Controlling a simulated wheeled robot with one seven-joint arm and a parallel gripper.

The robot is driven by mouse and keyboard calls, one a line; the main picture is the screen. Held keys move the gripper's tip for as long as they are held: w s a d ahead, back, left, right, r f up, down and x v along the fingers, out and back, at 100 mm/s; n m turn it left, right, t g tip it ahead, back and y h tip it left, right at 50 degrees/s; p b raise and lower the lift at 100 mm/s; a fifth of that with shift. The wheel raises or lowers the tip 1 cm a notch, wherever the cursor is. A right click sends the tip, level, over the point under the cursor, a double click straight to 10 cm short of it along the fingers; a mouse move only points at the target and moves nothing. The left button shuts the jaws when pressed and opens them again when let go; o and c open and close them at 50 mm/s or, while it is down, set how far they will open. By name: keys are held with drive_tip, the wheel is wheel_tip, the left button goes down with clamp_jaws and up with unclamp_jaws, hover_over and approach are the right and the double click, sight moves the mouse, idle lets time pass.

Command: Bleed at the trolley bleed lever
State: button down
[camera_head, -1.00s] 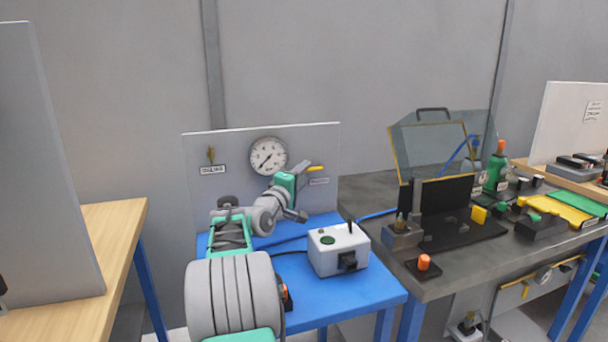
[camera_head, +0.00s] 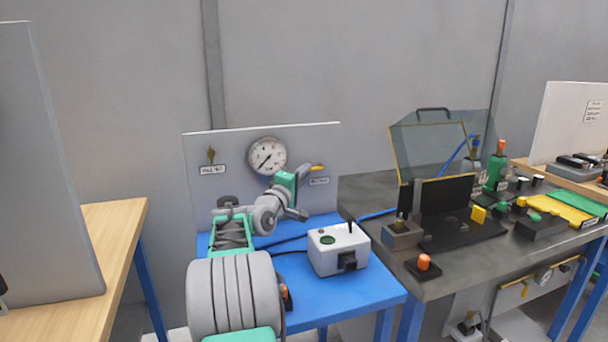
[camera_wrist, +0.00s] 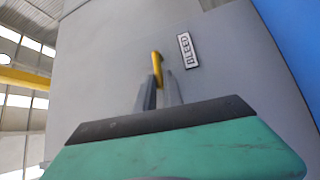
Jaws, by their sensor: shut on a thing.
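The bleed lever (camera_head: 318,167) is a small yellow handle on the upright grey panel (camera_head: 230,145) at the back of the blue trolley. Its BLEED label (camera_wrist: 187,50) shows beside it in the wrist view; in the head view the label (camera_head: 319,181) is too small to read. My gripper (camera_head: 305,171) reaches the lever from the left. In the wrist view my gripper (camera_wrist: 158,84) is shut on the yellow lever (camera_wrist: 156,62), which sticks out beyond the fingertips. The lever's base is hidden. A round white dial gauge (camera_head: 268,155) sits on the panel, left of the lever.
A white box (camera_head: 338,248) with a green button and black switches stands on the blue trolley top (camera_head: 345,295). A blue hose (camera_head: 378,214) runs behind it. A grey bench (camera_head: 450,283) with fixtures stands to the right, a wooden table (camera_head: 110,230) to the left.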

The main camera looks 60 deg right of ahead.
drive_tip(key=shift+r, duration=0.15)
